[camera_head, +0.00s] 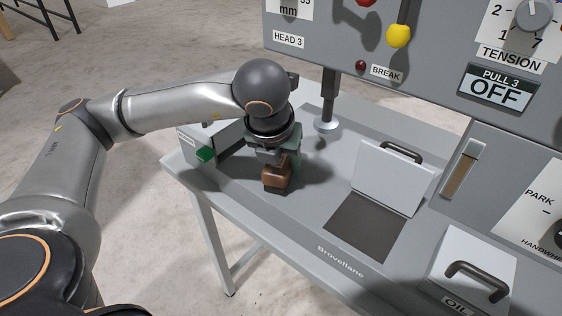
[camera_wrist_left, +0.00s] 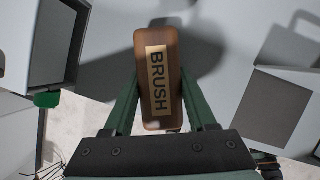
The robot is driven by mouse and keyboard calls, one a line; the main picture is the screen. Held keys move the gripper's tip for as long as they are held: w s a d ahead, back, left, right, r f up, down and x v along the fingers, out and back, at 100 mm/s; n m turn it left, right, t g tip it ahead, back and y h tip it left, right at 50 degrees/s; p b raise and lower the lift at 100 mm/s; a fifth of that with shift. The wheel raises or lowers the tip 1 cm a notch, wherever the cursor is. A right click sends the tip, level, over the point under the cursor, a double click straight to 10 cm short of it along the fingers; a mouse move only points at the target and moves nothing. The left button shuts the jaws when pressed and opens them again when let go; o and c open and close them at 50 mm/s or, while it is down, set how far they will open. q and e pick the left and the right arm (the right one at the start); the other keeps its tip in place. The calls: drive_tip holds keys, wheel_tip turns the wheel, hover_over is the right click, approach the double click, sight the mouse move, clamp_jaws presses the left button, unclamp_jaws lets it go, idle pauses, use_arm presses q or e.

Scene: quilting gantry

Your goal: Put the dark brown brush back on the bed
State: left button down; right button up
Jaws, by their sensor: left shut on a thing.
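The dark brown brush (camera_head: 276,179) is at the front left part of the grey bed (camera_head: 318,211). In the left wrist view the brush (camera_wrist_left: 165,40) shows its wooden back with a tan label reading BRUSH. My left gripper (camera_head: 279,163) points down from above, its green fingers on both sides of the brush, shut on it. The brush's dark underside is close to the bed surface; I cannot tell whether it touches. My right gripper does not show in either view.
A box with a green tab (camera_head: 206,154) stands left of the gripper. A presser post (camera_head: 327,110) stands behind. An open lid (camera_head: 394,178) stands beside a dark opening (camera_head: 362,227) to the right. An OIL box (camera_head: 470,270) sits at the front right.

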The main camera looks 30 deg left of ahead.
use_arm(q)
drive_tip(key=shift+f, duration=0.2)
drive_tip(key=shift+f+b, duration=0.25)
drive_tip(key=shift+b, duration=0.1)
drive_tip(key=c, duration=0.6)
unclamp_jaws()
drive_tip(key=shift+r, duration=0.1)
drive_tip(key=o, duration=0.4)
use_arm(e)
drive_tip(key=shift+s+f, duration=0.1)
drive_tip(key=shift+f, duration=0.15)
use_arm(q)
drive_tip(key=shift+r, duration=0.1)
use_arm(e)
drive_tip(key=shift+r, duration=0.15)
